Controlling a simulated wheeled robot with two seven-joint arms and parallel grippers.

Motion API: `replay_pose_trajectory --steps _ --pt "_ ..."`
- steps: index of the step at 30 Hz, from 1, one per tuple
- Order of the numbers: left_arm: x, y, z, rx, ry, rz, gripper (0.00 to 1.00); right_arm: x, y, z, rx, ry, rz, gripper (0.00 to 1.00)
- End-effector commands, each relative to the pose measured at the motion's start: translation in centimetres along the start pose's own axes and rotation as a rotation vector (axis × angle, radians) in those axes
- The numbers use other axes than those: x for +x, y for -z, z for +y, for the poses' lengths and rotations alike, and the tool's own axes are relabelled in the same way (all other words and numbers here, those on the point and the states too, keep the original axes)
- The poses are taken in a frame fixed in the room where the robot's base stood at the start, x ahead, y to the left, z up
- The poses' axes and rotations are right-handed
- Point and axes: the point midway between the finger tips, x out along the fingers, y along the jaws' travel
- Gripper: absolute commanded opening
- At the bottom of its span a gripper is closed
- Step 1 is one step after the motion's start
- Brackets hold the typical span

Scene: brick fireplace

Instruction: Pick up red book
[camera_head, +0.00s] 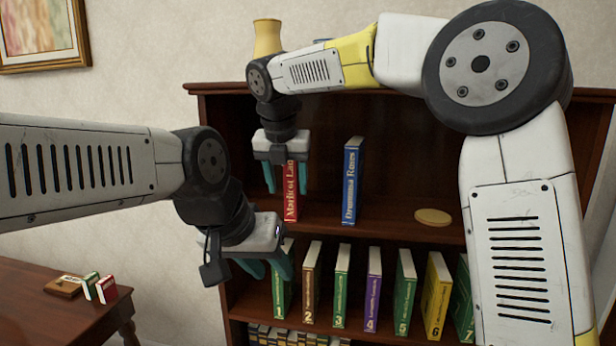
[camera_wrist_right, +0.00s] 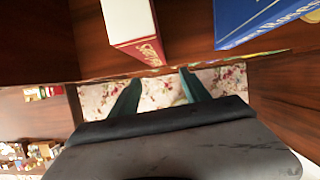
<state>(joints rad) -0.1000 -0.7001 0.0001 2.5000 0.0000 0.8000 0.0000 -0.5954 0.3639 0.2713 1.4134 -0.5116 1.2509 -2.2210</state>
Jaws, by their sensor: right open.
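A red book (camera_head: 291,194) with pale lettering on its spine stands upright on the upper shelf of the dark wooden bookcase. My right gripper (camera_head: 286,188) is open in front of its spine, fingers to either side of it in the head view. In the right wrist view the red book (camera_wrist_right: 142,46) lies just past the open fingertips (camera_wrist_right: 161,80), slightly left of their middle, with nothing between them. My left gripper (camera_head: 272,275) is open and empty, lower down in front of the lower shelf.
A blue book (camera_head: 351,182) stands to the right of the red one, with a gap between. A round yellowish disc (camera_head: 433,217) lies further right. Numbered books (camera_head: 311,287) fill the lower shelf. A table (camera_head: 50,310) at left holds small books, one red.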

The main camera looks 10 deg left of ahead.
Motion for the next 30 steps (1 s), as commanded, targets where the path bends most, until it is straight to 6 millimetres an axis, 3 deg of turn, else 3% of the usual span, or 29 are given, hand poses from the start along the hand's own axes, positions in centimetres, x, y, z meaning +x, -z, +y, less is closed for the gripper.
replay_pose_trajectory --steps 7,22,30 --pt "0.0 0.0 0.0 0.0 0.0 0.0 0.36 0.5 0.0 -0.1 0.001 0.002 0.002 0.55" --pt "0.0 0.0 0.0 0.0 0.0 0.0 0.36 6.8 -0.2 0.2 0.001 0.002 0.002 0.55" --pt "0.0 0.0 0.0 0.0 0.0 0.0 0.36 7.6 -0.2 0.2 0.002 0.001 0.0 0.55"
